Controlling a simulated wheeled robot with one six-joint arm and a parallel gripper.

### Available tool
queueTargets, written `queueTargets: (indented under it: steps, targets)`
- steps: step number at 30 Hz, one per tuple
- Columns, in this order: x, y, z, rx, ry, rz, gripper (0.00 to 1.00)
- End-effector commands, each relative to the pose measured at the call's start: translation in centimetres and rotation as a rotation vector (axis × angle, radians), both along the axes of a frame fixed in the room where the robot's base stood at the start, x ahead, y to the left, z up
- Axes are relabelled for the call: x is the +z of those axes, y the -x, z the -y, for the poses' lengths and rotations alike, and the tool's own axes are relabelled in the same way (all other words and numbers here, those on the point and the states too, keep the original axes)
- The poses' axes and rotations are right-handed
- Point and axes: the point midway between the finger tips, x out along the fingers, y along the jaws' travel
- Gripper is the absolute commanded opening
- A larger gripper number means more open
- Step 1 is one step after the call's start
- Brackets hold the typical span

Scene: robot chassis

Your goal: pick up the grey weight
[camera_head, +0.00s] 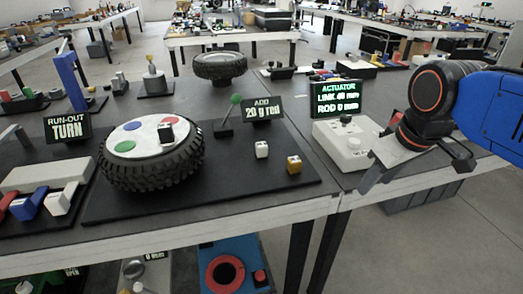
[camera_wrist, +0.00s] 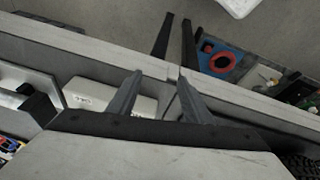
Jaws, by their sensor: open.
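A small light-grey block (camera_head: 262,149), which looks like the grey weight, stands on the black mat (camera_head: 225,192) to the right of the tyre (camera_head: 150,168). A yellow block (camera_head: 294,164) stands close to its right. A black block (camera_head: 166,134) sits on the white disc on top of the tyre. My gripper (camera_head: 375,172) is to the right of these blocks, by the front of the actuator box. In the wrist view my gripper (camera_wrist: 158,76) is open, with nothing between its fingers. The grey block cannot be made out in the wrist view.
The white actuator box (camera_head: 345,142) with a knob and its lit sign (camera_head: 338,99) stand near my gripper. A sign reading "ADD 20 g red" (camera_head: 263,109) and a green-knobbed lever (camera_head: 232,106) stand behind the blocks. The mat's front right is clear.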

Motion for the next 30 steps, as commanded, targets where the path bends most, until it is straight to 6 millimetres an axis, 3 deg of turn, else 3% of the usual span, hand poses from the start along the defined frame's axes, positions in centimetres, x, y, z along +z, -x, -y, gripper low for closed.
queueTargets:
  steps: [6, 15, 24, 30]
  targets:
    - [5.1, -4.8, -4.4, 0.31, 0.071, -0.061, 0.45]
    - [10.7, -10.3, -11.9, 0.739, 0.157, -0.134, 0.45]
    - [14.5, -14.2, -20.8, 1.158, 0.224, -0.198, 0.45]
    - [15.6, -15.2, -24.6, 1.331, 0.248, -0.222, 0.45]
